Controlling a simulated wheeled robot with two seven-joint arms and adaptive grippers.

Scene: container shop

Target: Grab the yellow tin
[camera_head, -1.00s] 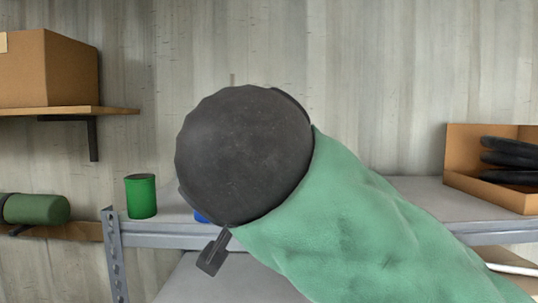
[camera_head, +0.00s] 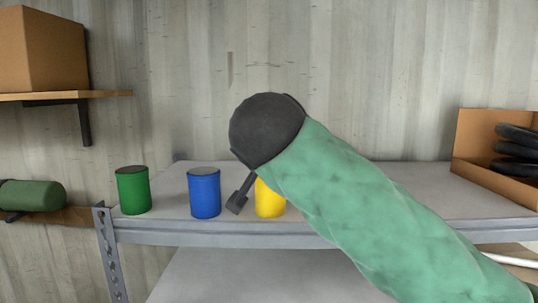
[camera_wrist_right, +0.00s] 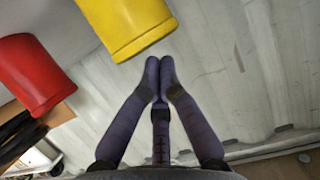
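The yellow tin (camera_head: 269,202) stands upright on the grey shelf, its upper right part hidden behind my right arm. It also shows in the right wrist view (camera_wrist_right: 125,22), at the top, just beyond the fingertips. My right gripper (camera_head: 238,203) reaches in from the right; in the head view one dark finger part shows between the blue tin (camera_head: 205,193) and the yellow tin. In the right wrist view its fingertips (camera_wrist_right: 160,74) come together with nothing between them, apart from the yellow tin. My left gripper is not in view.
A green tin (camera_head: 133,190) stands left of the blue tin. A red tin (camera_wrist_right: 34,74) stands beside the yellow one in the right wrist view; the arm hides it in the head view. A cardboard box (camera_head: 490,178) with dark discs sits at the right.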

